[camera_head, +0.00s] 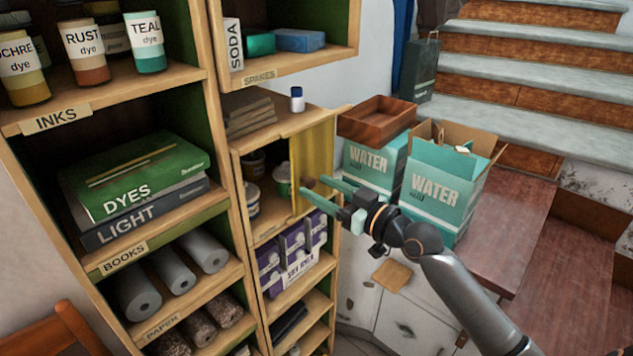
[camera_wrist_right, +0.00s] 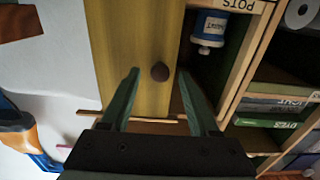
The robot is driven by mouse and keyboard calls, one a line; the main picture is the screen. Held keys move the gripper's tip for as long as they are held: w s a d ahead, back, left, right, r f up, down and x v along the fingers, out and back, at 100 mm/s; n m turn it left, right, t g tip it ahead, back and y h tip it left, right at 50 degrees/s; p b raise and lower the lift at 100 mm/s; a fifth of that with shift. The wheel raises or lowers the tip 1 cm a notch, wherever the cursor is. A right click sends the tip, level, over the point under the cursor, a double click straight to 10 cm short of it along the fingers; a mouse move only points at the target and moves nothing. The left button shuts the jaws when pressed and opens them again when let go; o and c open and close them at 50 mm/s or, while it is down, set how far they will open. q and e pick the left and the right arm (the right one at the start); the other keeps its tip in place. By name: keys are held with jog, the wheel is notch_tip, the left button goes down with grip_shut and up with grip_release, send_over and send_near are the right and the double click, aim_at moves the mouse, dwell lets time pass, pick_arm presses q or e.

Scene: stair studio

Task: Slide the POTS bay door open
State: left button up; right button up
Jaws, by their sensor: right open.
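The POTS bay door (camera_head: 318,155) is a yellow wooden panel with a round dark brown knob (camera_head: 309,182). It covers the right part of its bay in the head view; the left part is open and shows pots (camera_head: 283,178) inside. In the wrist view the knob (camera_wrist_right: 160,71) appears between the fingertips; contact cannot be told. My left gripper is not in view.
Teal WATER boxes (camera_head: 435,190) and a brown wooden tray (camera_head: 378,118) stand close to the right of the door. A small white bottle (camera_head: 297,101) stands on the shelf above. Purple boxes (camera_head: 292,250) fill the shelf below. Stairs (camera_head: 530,85) lie behind.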

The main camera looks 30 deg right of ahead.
jog(key=shift+w+a, duration=0.25)
jog(key=shift+w, duration=0.45)
grip_shut()
dwell(1.1)
